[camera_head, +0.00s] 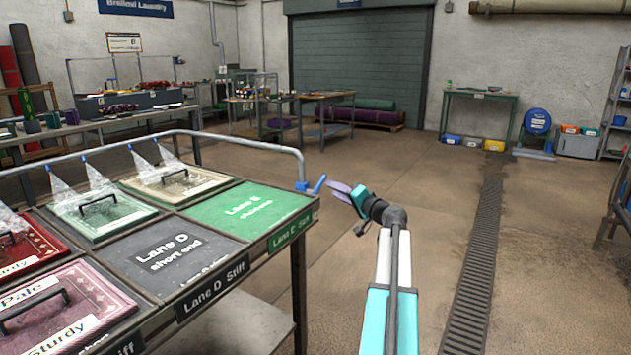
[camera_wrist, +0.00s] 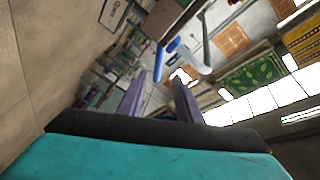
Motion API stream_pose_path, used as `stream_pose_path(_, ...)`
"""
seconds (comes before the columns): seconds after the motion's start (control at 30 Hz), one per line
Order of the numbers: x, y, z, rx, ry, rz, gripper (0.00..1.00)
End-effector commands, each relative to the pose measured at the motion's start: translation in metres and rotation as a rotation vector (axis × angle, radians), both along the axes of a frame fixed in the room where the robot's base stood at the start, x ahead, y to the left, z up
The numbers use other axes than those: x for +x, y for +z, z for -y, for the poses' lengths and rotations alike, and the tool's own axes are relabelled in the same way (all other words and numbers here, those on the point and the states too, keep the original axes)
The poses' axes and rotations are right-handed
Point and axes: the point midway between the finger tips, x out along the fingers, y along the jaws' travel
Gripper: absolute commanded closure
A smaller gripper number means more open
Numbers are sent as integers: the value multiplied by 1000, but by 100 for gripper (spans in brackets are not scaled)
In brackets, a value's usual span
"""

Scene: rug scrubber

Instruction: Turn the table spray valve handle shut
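The blue valve handle (camera_head: 319,184) sits on the blue valve body (camera_head: 301,186) at the right end of the grey spray pipe (camera_head: 200,133), above the table's far right corner. It sticks out to the right and slants up. My gripper (camera_head: 335,191) has purple fingers and a teal body and is just right of the handle in the head view. In the wrist view, my gripper (camera_wrist: 160,88) has its fingers spread apart with nothing held. The handle (camera_wrist: 158,64) shows ahead, between the fingertips and nearer the left one. Contact cannot be told.
The work table (camera_head: 296,285) carries rug samples with handles and the lane panels Lane D (camera_head: 180,235) and Lane E (camera_head: 225,222). Spray cones come from several nozzles on the pipe. Open floor and a drain grate (camera_head: 480,250) lie to the right.

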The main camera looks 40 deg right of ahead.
Motion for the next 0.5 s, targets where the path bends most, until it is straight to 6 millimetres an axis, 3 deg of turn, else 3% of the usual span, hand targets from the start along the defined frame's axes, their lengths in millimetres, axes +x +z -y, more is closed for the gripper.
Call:
stream_pose_path(0.27,-5,0,10,0,-12,-1,68)
stream_pose_path(0.5,11,-1,16,0,-16,-1,68)
